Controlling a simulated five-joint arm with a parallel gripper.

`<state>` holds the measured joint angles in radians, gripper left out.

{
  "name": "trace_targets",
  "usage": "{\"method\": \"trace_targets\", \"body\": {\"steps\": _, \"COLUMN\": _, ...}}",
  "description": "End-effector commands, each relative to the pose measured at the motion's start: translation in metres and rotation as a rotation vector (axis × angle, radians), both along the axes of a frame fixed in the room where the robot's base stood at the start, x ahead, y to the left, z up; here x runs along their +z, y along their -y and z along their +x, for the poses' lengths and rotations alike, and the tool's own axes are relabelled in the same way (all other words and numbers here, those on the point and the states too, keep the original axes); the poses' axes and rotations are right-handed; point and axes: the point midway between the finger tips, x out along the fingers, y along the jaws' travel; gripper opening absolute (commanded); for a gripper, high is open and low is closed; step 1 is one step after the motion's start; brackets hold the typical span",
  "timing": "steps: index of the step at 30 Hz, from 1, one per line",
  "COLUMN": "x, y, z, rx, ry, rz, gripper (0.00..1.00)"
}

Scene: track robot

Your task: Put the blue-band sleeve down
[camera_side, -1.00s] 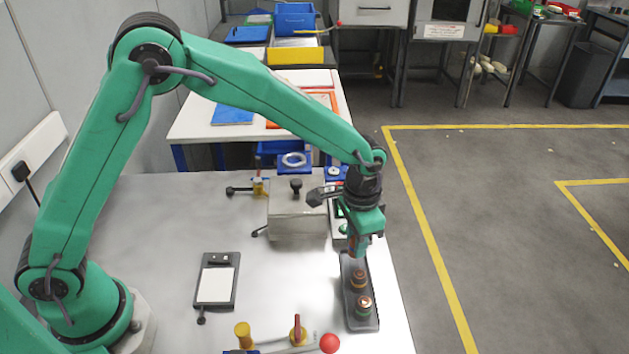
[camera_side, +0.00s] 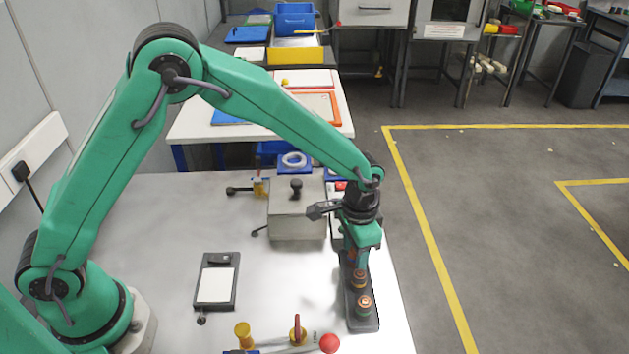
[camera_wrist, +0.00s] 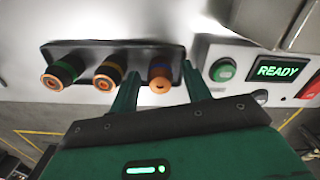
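The blue-band sleeve (camera_wrist: 160,78) stands at one end of the dark rack (camera_wrist: 88,49) in the wrist view, beside the other two sleeves. My gripper (camera_wrist: 161,72) has one finger on each side of it, with a visible gap to both fingers, so it is open around the sleeve. In the side view my gripper (camera_side: 352,259) is low over the far end of the rack (camera_side: 362,324) and largely hides the blue-band sleeve. How the sleeve is seated at its base is hidden.
An orange-band sleeve (camera_wrist: 108,75) and a green-band sleeve (camera_wrist: 64,73) stand in the same rack. A panel with a green button (camera_wrist: 223,70) and a READY display (camera_wrist: 279,71) is close to my right finger. A grey box (camera_side: 297,222) stands left of my gripper.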

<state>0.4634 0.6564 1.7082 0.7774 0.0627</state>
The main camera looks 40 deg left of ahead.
Motion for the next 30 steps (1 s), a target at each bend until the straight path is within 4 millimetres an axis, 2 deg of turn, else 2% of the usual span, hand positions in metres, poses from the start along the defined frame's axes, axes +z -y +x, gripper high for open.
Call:
{"method": "trace_targets", "body": {"steps": 8, "x": 0.003, "y": 0.0, "z": 0.0, "rx": 0.0, "ry": 0.001, "rz": -0.001, "gripper": 0.48}}
{"method": "trace_targets", "body": {"steps": 14, "x": 0.018, "y": 0.0, "z": 0.001, "rx": 0.0, "ry": 0.003, "rz": -0.002, "gripper": 0.48}}
{"method": "trace_targets", "body": {"steps": 30, "x": 0.1, "y": 0.0, "z": 0.001, "rx": 0.0, "ry": 0.003, "rz": -0.002, "gripper": 0.48}}
